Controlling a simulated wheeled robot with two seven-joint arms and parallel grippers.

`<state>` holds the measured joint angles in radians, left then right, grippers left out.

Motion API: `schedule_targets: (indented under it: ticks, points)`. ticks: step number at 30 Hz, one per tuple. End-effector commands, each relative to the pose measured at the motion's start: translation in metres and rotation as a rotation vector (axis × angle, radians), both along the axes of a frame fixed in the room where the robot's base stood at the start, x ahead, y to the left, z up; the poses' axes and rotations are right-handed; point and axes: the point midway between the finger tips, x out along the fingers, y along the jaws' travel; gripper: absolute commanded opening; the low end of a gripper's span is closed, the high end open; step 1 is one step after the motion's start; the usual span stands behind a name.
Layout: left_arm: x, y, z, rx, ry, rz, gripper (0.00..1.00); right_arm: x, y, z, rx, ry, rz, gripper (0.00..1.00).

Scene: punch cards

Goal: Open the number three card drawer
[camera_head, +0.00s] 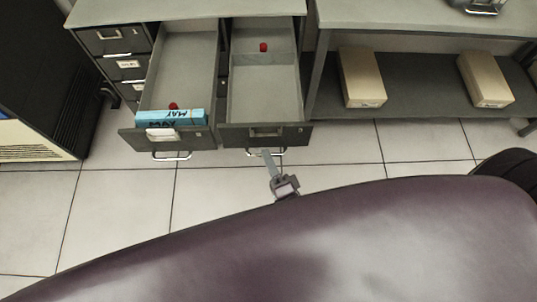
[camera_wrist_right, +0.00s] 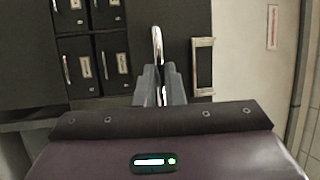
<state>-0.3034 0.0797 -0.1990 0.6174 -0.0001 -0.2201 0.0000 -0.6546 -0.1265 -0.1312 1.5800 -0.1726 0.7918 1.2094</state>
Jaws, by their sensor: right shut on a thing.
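Two drawers of a dark card cabinet (camera_head: 115,38) stand pulled out in the head view. The right open drawer (camera_head: 264,88) shows a bare grey interior. The left open drawer (camera_head: 183,70) holds blue cards (camera_head: 170,118) marked MAY near its front. My right gripper (camera_head: 266,154) is at the front of the right open drawer, shut on its metal handle (camera_wrist_right: 157,40). The wrist view shows the handle between the fingers (camera_wrist_right: 161,72). The drawer numbers are too small to read. My left gripper is out of view.
Several closed drawers with label holders (camera_head: 127,64) are at the cabinet's left. A shelf unit (camera_head: 420,88) with two beige boxes (camera_head: 361,77) (camera_head: 485,80) stands at the right. A black machine (camera_head: 45,60) stands at the left. Tiled floor (camera_head: 110,200) in front is clear.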

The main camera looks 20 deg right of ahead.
Motion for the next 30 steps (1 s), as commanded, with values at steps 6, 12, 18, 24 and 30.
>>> schedule_targets:
  ticks: [6,12,18,24,30]
  points:
    - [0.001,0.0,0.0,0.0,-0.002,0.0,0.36,-0.001,0.0,-0.002,0.0,0.005,0.002,0.22]
    - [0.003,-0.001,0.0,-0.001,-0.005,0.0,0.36,0.0,0.0,-0.001,0.0,0.003,0.001,0.31]
    - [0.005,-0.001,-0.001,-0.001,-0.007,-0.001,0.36,-0.004,0.0,-0.002,0.0,0.003,0.001,0.31]
    - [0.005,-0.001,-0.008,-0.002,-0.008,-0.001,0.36,-0.033,-0.004,-0.01,0.001,0.007,0.002,0.31]
    - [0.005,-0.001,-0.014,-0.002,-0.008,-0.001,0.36,-0.064,-0.007,-0.015,-0.001,0.006,0.001,0.31]
